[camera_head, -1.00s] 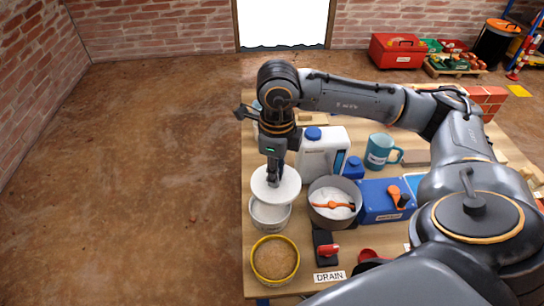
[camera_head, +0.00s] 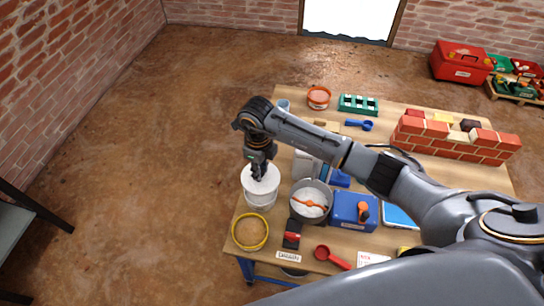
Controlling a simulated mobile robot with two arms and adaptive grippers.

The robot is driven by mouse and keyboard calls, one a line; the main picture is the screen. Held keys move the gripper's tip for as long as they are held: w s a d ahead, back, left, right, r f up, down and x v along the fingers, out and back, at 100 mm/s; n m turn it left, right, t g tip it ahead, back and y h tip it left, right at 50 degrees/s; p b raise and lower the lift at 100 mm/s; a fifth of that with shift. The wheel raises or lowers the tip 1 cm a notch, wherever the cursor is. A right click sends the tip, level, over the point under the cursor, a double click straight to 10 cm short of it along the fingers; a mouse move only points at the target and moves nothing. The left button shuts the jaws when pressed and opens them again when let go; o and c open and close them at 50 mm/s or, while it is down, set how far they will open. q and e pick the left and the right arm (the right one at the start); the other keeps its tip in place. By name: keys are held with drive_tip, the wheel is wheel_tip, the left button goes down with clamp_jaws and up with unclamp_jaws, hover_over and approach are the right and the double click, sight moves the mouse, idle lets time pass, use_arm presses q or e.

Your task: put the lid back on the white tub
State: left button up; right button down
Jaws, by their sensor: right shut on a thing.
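The white tub (camera_head: 262,203) stands near the table's left edge. Its white lid (camera_head: 255,188) is level over the tub's mouth, in line with the rim; I cannot tell whether it is fully seated. My right gripper (camera_head: 259,175) points down from above and is shut on the lid, at its middle. The gripper hides part of the lid's top, and the lid hides the inside of the tub. My left gripper is not in view.
A yellow-rimmed tub of sand (camera_head: 250,231) stands in front of the white tub. A grey bowl of white powder (camera_head: 311,200) is close on its right, then a blue box (camera_head: 345,211). A brick wall (camera_head: 455,141) stands farther back.

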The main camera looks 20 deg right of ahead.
drive_tip(key=shift+f, duration=0.2)
drive_tip(key=shift+w+a+f+b, duration=0.1)
drive_tip(key=shift+a+f+b, duration=0.05)
drive_tip(key=shift+f+b, duration=2.35)
drive_tip(key=shift+f, duration=0.65)
drive_tip(key=shift+f+b, duration=0.15)
drive_tip(key=shift+b, duration=0.2)
drive_tip(key=c, duration=0.6)
unclamp_jaws()
drive_tip(key=shift+o, duration=0.2)
